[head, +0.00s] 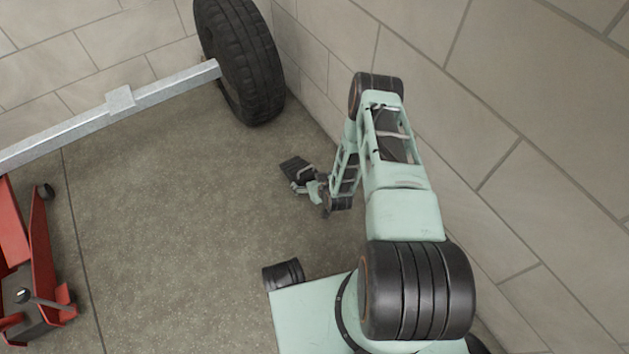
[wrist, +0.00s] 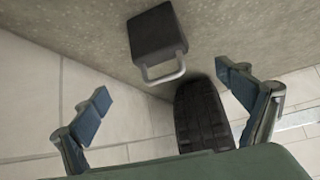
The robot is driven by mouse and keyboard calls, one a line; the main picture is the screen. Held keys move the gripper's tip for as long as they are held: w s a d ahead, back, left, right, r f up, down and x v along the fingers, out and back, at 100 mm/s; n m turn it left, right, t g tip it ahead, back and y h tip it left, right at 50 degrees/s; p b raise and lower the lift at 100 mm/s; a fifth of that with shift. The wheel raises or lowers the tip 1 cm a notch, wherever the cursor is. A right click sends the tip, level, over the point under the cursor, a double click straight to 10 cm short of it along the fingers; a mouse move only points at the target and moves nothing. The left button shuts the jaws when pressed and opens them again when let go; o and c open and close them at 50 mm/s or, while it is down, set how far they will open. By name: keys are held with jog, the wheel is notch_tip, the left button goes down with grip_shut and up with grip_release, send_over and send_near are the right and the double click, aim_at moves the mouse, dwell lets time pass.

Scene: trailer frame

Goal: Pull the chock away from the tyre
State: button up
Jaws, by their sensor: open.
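The chock (head: 292,165) is a small dark block near my gripper in the head view. In the wrist view, the chock (wrist: 157,32) shows at the top middle, with a pale grey loop handle (wrist: 165,76) facing my gripper. The black tyre (head: 242,62) stands upright by the wall, with bare floor showing between it and the chock. The tyre (wrist: 202,118) also shows in the wrist view, beyond the fingers. My gripper (head: 309,187) is open, its fingers (wrist: 162,84) spread either side of the handle in the picture, not touching it.
A pale block wall (head: 460,120) runs close along the right of my arm. A grey metal axle beam (head: 150,93) extends left from the tyre. A red jack (head: 35,260) stands at the lower left. The floor (head: 165,200) between the jack and my gripper is clear.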

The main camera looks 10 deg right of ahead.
jog(key=shift+v, duration=1.1)
